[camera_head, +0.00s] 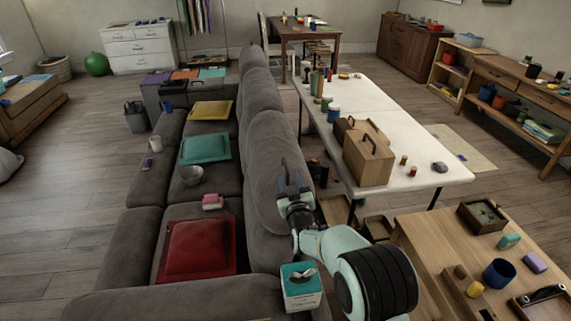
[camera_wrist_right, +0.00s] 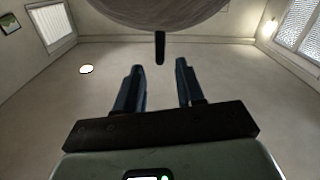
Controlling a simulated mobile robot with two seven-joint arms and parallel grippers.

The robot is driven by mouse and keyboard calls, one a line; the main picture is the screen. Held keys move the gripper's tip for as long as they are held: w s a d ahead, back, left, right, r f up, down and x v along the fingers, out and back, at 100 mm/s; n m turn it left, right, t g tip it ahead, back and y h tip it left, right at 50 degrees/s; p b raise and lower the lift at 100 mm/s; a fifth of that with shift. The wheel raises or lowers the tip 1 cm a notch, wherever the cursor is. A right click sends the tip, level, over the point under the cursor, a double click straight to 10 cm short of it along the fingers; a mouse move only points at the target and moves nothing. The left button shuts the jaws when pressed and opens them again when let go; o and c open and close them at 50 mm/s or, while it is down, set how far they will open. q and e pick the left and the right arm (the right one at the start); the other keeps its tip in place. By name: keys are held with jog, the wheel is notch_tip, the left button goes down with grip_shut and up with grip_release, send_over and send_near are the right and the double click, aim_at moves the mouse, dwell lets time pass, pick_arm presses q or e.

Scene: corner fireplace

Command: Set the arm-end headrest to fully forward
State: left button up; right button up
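The grey sofa (camera_head: 150,225) runs away from me, with a row of headrests along its backrest. The nearest headrest (camera_head: 268,160), closest to the near sofa arm (camera_head: 180,300), stands roughly upright; its exact tilt is hard to judge. My right gripper (camera_head: 292,170) is beside its right face in the head view; I cannot tell whether they touch. In the right wrist view the gripper (camera_wrist_right: 159,70) is open, its blue fingers apart with nothing clamped. A rounded grey surface (camera_wrist_right: 175,12) lies beyond the fingertips, with a short dark bar (camera_wrist_right: 160,47) below it. My left gripper is out of view.
A white table (camera_head: 365,95) with a wooden box (camera_head: 368,160) stands right of the sofa. A wooden table (camera_head: 425,245) with small items is at the near right. A teal-topped box (camera_head: 302,290) sits at the near sofa end. Cushions lie on the seats.

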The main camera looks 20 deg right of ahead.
aim_at(288, 173)
jog(key=p+x, duration=0.2)
jog(key=x, duration=0.4)
jog(key=shift+w+d+r, duration=0.1)
jog(key=shift+w+r, duration=0.05)
jog(key=shift+w, duration=0.1)
jog(key=shift+w+d, duration=0.15)
jog(key=shift+w, duration=0.55)
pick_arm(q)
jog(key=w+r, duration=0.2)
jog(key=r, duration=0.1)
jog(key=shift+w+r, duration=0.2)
pick_arm(e)
jog(key=shift+c, duration=0.3)
grip_shut()
